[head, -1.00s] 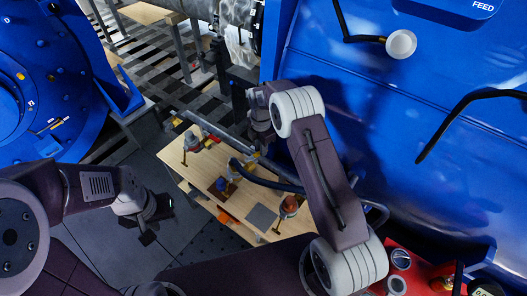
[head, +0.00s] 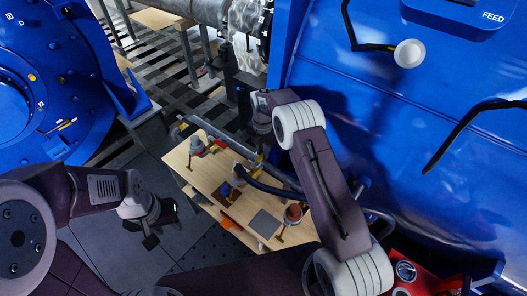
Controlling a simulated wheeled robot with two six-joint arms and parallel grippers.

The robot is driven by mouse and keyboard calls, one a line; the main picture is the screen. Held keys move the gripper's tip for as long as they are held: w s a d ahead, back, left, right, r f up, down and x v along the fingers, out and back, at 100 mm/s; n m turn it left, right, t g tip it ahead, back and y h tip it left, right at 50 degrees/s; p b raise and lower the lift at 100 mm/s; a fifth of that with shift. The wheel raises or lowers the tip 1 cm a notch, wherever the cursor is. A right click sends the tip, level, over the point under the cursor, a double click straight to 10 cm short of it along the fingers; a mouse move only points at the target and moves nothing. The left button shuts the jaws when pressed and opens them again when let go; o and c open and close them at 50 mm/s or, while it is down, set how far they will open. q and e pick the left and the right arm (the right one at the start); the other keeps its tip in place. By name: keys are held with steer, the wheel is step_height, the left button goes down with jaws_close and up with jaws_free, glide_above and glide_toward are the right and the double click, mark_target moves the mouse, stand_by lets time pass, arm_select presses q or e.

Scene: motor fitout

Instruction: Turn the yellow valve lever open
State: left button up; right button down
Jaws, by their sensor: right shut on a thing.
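A yellow piece (head: 259,157), which looks like the valve lever, shows at the grey pipe along the back of the wooden bench. My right gripper (head: 262,146) reaches down to it from above, shut on it. My wrist and the pipework hide most of the fingers and the valve body, so the lever's angle is hard to tell. My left gripper (head: 140,234) hangs low over the dark floor, left of the bench, open and empty.
The wooden bench (head: 208,177) holds fittings with red, blue and orange tops, a grey square plate (head: 265,224) and a dark hose (head: 270,186). A large blue machine (head: 400,120) stands close on the right. Another blue housing (head: 40,90) is at left. Dark floor between is clear.

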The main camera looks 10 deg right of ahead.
steer(key=shift+s+a+f, duration=0.1)
steer(key=c, duration=1.4)
jaws_free()
steer(key=shift+o, duration=0.3)
steer(key=shift+a, duration=0.1)
step_height(320, 180, up, 9)
steer(key=b, duration=0.1)
